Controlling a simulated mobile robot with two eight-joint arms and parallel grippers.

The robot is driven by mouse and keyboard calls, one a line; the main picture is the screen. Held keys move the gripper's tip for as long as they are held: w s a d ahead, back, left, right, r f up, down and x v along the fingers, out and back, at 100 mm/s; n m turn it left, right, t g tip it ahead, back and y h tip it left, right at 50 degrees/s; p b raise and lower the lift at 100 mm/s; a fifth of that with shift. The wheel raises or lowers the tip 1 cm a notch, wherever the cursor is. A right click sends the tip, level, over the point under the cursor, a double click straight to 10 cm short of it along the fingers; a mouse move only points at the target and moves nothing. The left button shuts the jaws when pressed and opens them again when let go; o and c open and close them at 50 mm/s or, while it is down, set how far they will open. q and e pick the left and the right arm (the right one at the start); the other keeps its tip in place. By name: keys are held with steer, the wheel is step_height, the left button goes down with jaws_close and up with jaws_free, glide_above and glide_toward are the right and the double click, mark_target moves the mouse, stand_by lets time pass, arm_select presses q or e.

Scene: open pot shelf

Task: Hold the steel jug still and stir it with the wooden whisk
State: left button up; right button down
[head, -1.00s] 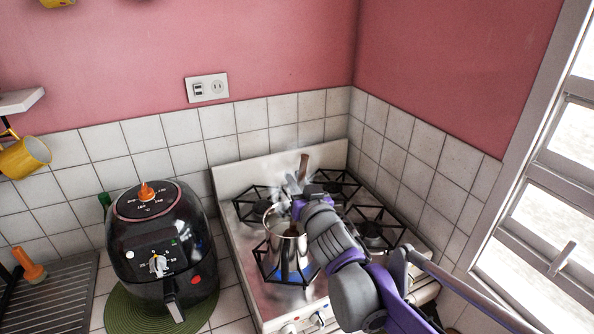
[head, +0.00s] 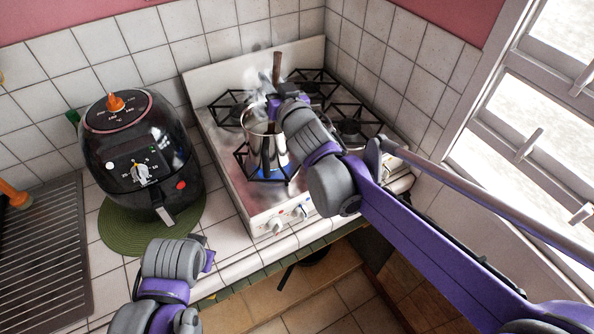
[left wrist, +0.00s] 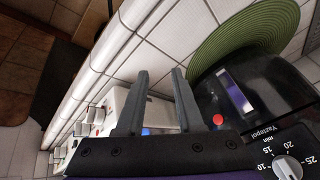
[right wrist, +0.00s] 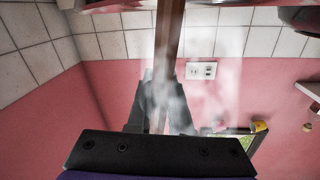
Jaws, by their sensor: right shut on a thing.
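The steel jug (head: 262,148) stands on the front left burner of the stove in the head view, with a blue flame under it and steam above. My right gripper (head: 270,104) is over the jug's rim, shut on the wooden whisk (head: 277,65). The whisk's brown handle sticks up above the gripper; the handle also shows between the fingers in the right wrist view (right wrist: 167,40). The whisk's lower end is hidden. My left gripper (left wrist: 160,78) is open and empty, in front of the counter and apart from the jug; its arm shows at the bottom of the head view.
A black air fryer (head: 140,150) stands on a green round mat (head: 122,236) left of the stove (head: 232,172). A drying rack (head: 45,255) lies at the far left. Knobs (head: 298,213) line the stove's front. A window (head: 525,130) is at the right.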

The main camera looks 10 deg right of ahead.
arm_select(q)
steer(key=w+d+r+m+y, duration=0.3)
steer(key=w+d+m+y, duration=0.35)
steer(key=m, duration=0.95)
steer(key=w+d+r+m+t+y, duration=0.1)
steer(key=d+r+m+t+y, duration=0.25)
steer(key=d, duration=0.45)
steer(key=w+d+r+m+t+y, duration=0.1)
steer(key=d+r+m+t+y, duration=0.25)
steer(key=d, duration=0.45)
steer(key=f+x, duration=0.1)
steer(key=x, duration=1)
steer(key=shift+a+m+g+h, duration=0.2)
steer(key=shift+m+g+h, duration=0.1)
steer(key=shift+m+h, duration=0.15)
steer(key=shift+w, duration=0.15)
jaws_close()
